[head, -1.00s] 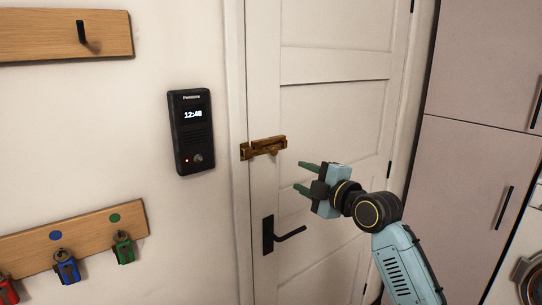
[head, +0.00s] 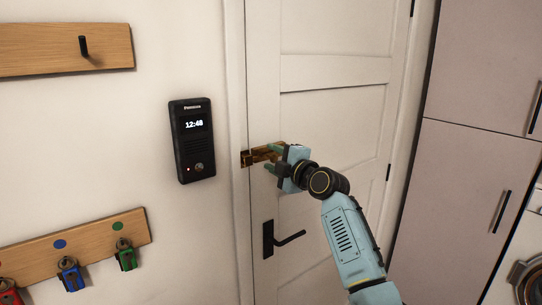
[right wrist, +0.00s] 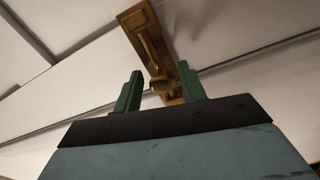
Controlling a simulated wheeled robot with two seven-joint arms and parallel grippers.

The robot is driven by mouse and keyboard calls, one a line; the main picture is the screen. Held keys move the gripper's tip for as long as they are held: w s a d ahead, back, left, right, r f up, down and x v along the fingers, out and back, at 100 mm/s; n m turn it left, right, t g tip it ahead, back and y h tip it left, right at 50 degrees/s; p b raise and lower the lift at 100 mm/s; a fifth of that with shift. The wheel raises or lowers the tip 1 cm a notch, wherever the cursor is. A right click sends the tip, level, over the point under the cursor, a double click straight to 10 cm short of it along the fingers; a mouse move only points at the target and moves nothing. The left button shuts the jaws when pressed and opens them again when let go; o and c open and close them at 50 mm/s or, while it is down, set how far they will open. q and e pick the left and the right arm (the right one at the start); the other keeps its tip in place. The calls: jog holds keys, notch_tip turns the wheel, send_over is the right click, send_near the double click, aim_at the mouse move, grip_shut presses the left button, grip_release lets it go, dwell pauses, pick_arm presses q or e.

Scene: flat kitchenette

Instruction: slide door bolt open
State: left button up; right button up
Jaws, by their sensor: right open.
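The brass door bolt (head: 259,154) is mounted across the edge of the white door (head: 330,125) and its frame. In the head view my right gripper (head: 270,157) is at the bolt and covers its right part. In the right wrist view the bolt (right wrist: 150,45) runs down between the two green fingers of my right gripper (right wrist: 162,92). The fingers are apart, with the bolt's small knob (right wrist: 160,87) between them. I cannot tell whether either finger touches it. My left gripper is not in view.
A black door handle (head: 282,239) sits below the bolt. A black intercom (head: 192,141) is on the wall to the left. Wooden racks with hooks (head: 75,250) hang further left, the lower one with coloured key holders. Tall cabinets (head: 470,150) stand at the right.

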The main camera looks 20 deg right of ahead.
jog(key=shift+w+a, duration=0.2)
jog(key=shift+w, duration=0.4)
grip_shut()
